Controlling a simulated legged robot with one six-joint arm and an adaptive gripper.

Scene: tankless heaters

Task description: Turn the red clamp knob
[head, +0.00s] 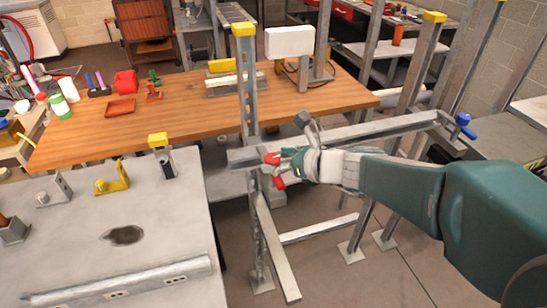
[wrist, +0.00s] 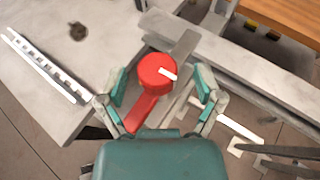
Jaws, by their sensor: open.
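The red clamp knob (wrist: 157,73) is a round red cap with a white mark and a red arm running toward the lower left. It sits at the end of a grey metal beam. In the wrist view my gripper (wrist: 160,88) is open, with one teal finger on each side of the knob and visible gaps between. In the head view the red knob (head: 272,158) shows just left of my gripper (head: 285,164), which partly covers it. Contact between fingers and knob cannot be seen.
A grey metal table (head: 90,245) with brackets stands at the left. A wooden bench (head: 190,105) with small items lies behind. A grey upright post (head: 248,90) rises close to my gripper. A blue knob (head: 464,120) sits at the beam's (head: 370,130) far right end.

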